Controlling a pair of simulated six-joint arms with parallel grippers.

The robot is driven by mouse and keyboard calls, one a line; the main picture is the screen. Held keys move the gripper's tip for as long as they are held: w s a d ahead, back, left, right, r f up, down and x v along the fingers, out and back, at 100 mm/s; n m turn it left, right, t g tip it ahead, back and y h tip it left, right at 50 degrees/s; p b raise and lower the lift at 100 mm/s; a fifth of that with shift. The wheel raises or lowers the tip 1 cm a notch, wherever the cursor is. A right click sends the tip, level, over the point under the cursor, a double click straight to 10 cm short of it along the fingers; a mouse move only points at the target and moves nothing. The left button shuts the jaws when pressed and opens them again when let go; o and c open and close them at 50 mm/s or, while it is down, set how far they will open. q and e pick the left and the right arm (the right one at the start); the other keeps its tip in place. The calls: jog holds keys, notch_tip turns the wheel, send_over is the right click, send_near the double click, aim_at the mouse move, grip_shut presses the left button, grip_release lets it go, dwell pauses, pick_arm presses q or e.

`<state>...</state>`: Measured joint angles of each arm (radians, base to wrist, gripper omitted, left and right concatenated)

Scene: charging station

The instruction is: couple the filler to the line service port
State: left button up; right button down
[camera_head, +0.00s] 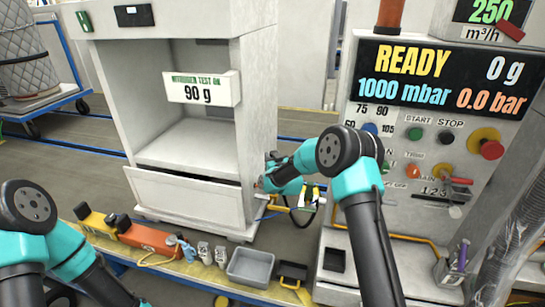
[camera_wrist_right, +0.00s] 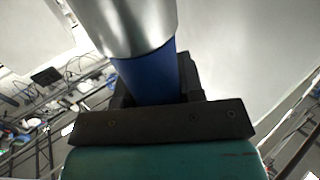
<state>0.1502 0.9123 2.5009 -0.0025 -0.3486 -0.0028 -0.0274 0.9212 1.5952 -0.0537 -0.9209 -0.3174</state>
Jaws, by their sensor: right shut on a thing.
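My right gripper (camera_head: 268,183) is at the lower right side of the white cabinet. In the right wrist view its jaws (camera_wrist_right: 155,100) are shut around the blue sleeve of a thick cylinder with a silver body (camera_wrist_right: 125,25), which looks like the filler. The silver part points away from the jaws, toward the top of that view. In the head view the filler is mostly hidden by my gripper at the cabinet side. I cannot make out the line service port or whether the filler touches it. My left arm is at the lower left; its gripper is outside the frame.
The white cabinet (camera_head: 245,110) has an open bay and a "90 g" sign (camera_head: 202,90). The charging station panel (camera_head: 445,75) reads READY, 0 g, 1000 mbar, 0.0 bar. A grey bin (camera_head: 250,267), an orange tool (camera_head: 150,238) and small fittings line the front bench.

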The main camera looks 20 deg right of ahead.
jog(key=shift+f, duration=1.1)
jog(key=c, duration=0.7)
grip_release()
jog(key=shift+o, duration=0.2)
jog(key=shift+f, duration=0.1)
jog(key=s+d, duration=0.1)
jog(key=s, duration=1.6)
jog(key=shift+s+d, duration=0.15)
jog(key=shift+s, duration=0.05)
